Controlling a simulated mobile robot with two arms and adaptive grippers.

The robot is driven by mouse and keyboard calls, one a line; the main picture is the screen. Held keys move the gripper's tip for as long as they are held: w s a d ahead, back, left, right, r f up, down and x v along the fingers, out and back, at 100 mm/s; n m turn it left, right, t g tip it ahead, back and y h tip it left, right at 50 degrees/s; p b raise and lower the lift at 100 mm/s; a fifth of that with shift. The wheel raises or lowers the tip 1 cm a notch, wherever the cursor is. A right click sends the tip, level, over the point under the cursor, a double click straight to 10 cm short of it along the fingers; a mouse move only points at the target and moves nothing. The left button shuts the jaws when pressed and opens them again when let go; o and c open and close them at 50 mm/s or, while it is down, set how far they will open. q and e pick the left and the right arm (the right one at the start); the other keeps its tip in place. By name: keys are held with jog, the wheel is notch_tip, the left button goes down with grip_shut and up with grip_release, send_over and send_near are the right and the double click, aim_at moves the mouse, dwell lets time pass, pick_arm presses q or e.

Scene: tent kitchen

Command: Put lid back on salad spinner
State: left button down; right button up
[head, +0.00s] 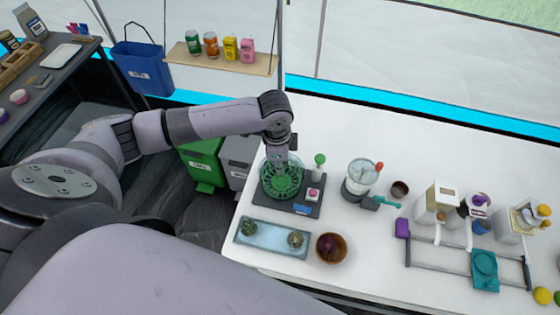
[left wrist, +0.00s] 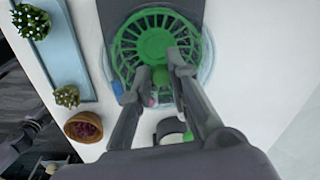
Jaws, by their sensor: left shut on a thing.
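The salad spinner (head: 282,186) stands on a dark board near the left end of the white counter. Its green slatted basket (left wrist: 130,40) shows inside a clear round rim. My left gripper (head: 289,157) is over the spinner's far right part, pointing down. In the left wrist view its fingers (left wrist: 164,88) are close together around a small green knob (left wrist: 160,75), which I take for the knob of the clear lid. The lid's outline is hard to separate from the clear bowl, so I cannot tell whether it touches the rim. My right gripper is not in view.
A green-topped lever (head: 320,160) and a pink button (head: 314,193) are right of the spinner. A blue tray (head: 262,248) and brown bowl (head: 331,248) lie in front. A clear-topped appliance (head: 360,180) stands to the right. The counter's back is clear.

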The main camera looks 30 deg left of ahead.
pick_arm(q)
jog(key=shift+p, duration=0.6)
dwell(1.1)
jog(key=shift+f+p, duration=0.15)
jog(key=shift+p, duration=0.6)
dwell(0.6)
dwell(0.4)
jog(key=c, duration=1.4)
grip_release()
jog(key=shift+c, duration=0.2)
jog(key=shift+o, duration=0.6)
jog(key=o, duration=0.4)
jog(key=shift+c, duration=0.2)
